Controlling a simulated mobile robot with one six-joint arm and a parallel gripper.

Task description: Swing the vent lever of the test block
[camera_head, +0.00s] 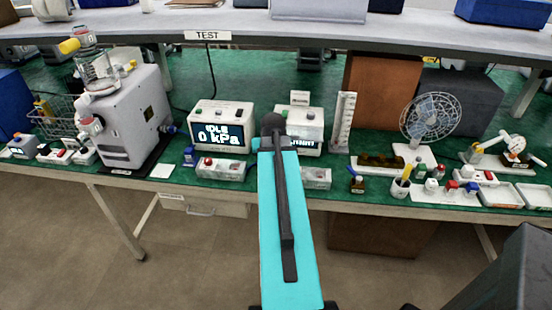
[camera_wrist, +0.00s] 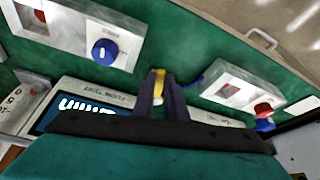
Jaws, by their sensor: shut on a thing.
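In the wrist view my gripper (camera_wrist: 160,88) is shut, with its dark fingers around a small yellow piece, taken as the vent lever (camera_wrist: 158,74). Most of the lever is hidden between the fingers. A blue part shows just right of the fingers. Two pale grey blocks lie on the green bench to either side: one with a red button and a blue knob (camera_wrist: 75,30), one with a red button (camera_wrist: 230,90). I cannot tell which block the lever belongs to. In the head view my arm hides the gripper and lever.
A flow tester (camera_wrist: 75,100) with a lit screen is close to the fingers. In the head view, a display unit reading 0 kPa (camera_head: 221,128) and a large grey pump (camera_head: 125,115) stand left. A fan (camera_head: 430,116) and small bottles stand right. The bench front edge is near.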

